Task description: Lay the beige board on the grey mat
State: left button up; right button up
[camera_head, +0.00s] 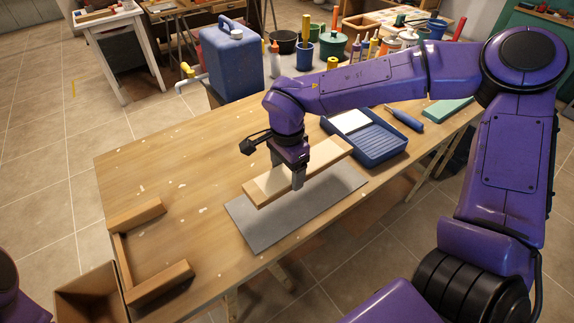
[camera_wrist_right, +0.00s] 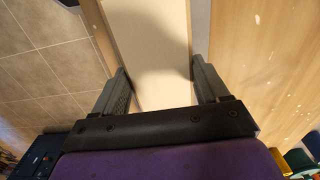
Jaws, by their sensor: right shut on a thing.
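The beige board (camera_head: 262,186) is a long flat light-wood plank. My right gripper (camera_head: 298,178) is shut on it across its width, near the middle, and in the head view it appears over the back part of the grey mat (camera_head: 265,231). A shadow lies on the mat; whether the board touches it I cannot tell. In the right wrist view the board (camera_wrist_right: 150,45) runs between the two fingers (camera_wrist_right: 163,90). The grey mat is a flat rectangle near the table's front edge, partly hidden by the board. My left gripper is not in view.
A wooden frame (camera_head: 124,262) lies at the table's left end. A blue paint tray (camera_head: 375,145) and a blue-handled tool (camera_head: 405,119) lie right of the board. A blue jug (camera_head: 232,62) stands behind. The table's left middle is clear (camera_head: 170,175).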

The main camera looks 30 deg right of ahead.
jog(key=shift+w, duration=0.1)
jog(key=shift+r, duration=0.1)
jog(key=shift+a+r+p, duration=0.1)
jog(key=shift+a+p, duration=0.05)
jog(key=shift+p, duration=0.25)
jog(key=b, duration=0.3)
send_over(286, 200)
notch_tip(286, 200, down, 7)
jog(key=shift+r, duration=0.1)
jog(key=shift+f, duration=0.7)
jog(key=shift+f, duration=0.5)
jog(key=o, duration=1.3)
jog(key=shift+f, duration=0.1)
jog(key=shift+c, duration=0.2)
